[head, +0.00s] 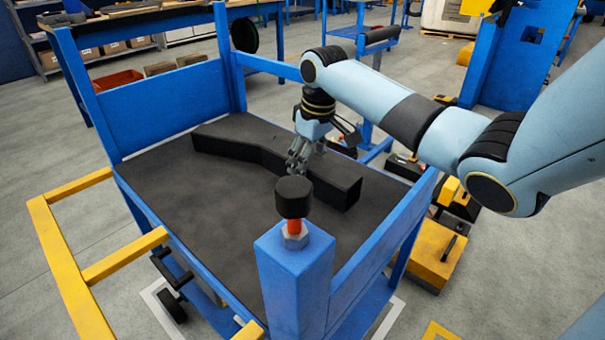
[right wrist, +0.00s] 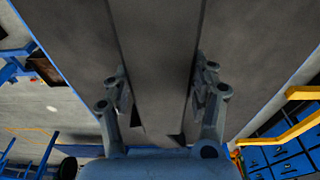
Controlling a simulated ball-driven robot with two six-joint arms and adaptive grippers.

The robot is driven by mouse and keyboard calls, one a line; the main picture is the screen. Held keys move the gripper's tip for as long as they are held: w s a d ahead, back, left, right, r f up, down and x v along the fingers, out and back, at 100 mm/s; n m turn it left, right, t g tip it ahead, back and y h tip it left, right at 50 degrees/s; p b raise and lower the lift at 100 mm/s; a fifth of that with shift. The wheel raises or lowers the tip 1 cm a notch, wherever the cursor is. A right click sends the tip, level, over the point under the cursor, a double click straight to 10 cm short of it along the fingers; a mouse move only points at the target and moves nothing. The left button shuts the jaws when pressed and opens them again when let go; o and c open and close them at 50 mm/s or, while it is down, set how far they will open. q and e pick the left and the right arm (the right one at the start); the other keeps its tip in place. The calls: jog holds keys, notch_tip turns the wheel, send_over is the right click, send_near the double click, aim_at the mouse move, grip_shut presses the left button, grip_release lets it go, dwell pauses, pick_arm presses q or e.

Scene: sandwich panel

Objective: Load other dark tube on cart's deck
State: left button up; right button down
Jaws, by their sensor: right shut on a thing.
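The blue cart's dark deck (head: 170,200) fills the middle of the head view. A long, dark, square-ended tube (head: 335,188) lies across it, with its open-looking end towards the right edge. Its outline bends near the middle, and I cannot tell whether the left stretch (head: 225,143) is a second piece. My right gripper (head: 298,165) reaches down from above and is shut on the tube. In the right wrist view the tube (right wrist: 155,60) runs between the two fingers (right wrist: 160,100). Whether the tube's underside touches the deck is unclear. My left gripper is out of view.
A blue post (head: 293,265) with a black knob (head: 293,197) stands at the cart's near corner. A yellow rail (head: 65,270) lies along the left. Yellow-and-black items (head: 435,250) sit on the floor at right. A dark roll (head: 382,34) rests on a blue stand behind.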

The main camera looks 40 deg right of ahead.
aim_at(315, 163)
jog(key=shift+f+b, duration=0.6)
jog(key=shift+f, duration=1.4)
jog(key=shift+r, duration=0.1)
jog(key=shift+c, duration=1.9)
grip_release()
jog(key=r+p, duration=0.1)
jog(key=r, duration=0.3)
jog(key=s+r+p, duration=0.1)
jog(key=r, duration=0.3)
jog(key=s+r+p, duration=0.1)
jog(key=r+p, duration=0.1)
jog(key=r, duration=0.1)
jog(key=shift+r, duration=0.4)
jog(key=shift+w+r, duration=0.1)
